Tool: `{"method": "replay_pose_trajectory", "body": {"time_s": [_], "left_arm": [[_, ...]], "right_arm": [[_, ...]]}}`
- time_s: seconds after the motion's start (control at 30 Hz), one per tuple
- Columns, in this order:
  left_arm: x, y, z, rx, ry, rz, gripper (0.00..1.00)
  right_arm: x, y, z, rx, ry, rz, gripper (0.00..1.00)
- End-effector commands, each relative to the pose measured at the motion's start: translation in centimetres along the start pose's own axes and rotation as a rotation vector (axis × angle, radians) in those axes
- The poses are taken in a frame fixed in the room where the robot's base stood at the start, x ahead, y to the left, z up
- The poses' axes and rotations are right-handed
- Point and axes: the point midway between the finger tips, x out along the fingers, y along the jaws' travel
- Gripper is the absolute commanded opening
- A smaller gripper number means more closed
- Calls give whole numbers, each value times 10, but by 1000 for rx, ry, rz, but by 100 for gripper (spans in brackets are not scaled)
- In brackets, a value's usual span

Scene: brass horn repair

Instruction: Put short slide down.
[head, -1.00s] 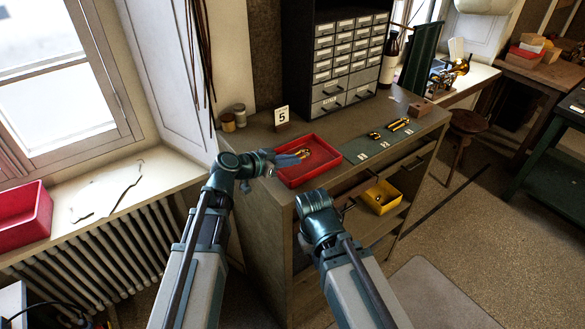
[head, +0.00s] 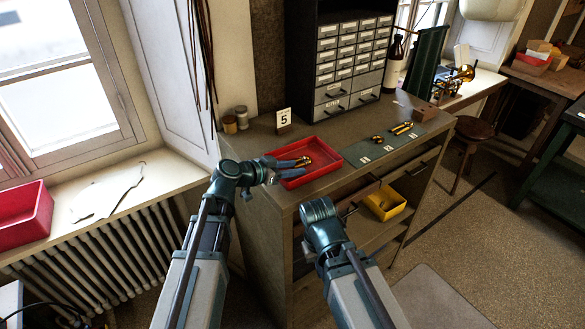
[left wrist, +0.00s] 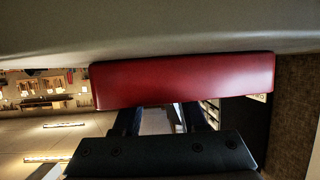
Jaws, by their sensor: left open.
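A small brass piece, which I take to be the short slide (head: 304,160), lies in the red tray (head: 333,156) on the cabinet's top. My left gripper (head: 292,164) is open over the tray, its fingertips close to this piece; I cannot tell whether they touch. In the left wrist view the red tray (left wrist: 185,80) hides what is beyond the fingers. My right gripper (head: 347,212) is low in front of the cabinet, its fingers mostly hidden behind its own wrist.
Other brass pieces (head: 402,128) lie on a grey-green mat (head: 400,140) with numbered labels right of the tray. A card marked 5 (head: 284,119) and two small jars stand behind. A drawer unit (head: 350,60) rises at the back. A yellow bin (head: 386,203) sits below.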

Motion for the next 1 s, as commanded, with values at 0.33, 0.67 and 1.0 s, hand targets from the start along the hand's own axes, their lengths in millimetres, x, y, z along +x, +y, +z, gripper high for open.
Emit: {"method": "replay_pose_trajectory", "body": {"time_s": [0.33, 0.67, 1.0], "left_arm": [[-46, 1, -6, -2, 0, -5, 42], [-105, 1, -5, -1, 0, -3, 42], [-122, 0, -3, 0, 0, 0, 42]], "right_arm": [[-23, 2, 1, 2, 0, 0, 0], [-44, 4, 3, 7, 0, -1, 0], [-48, 4, 3, 9, 0, -2, 0]]}}
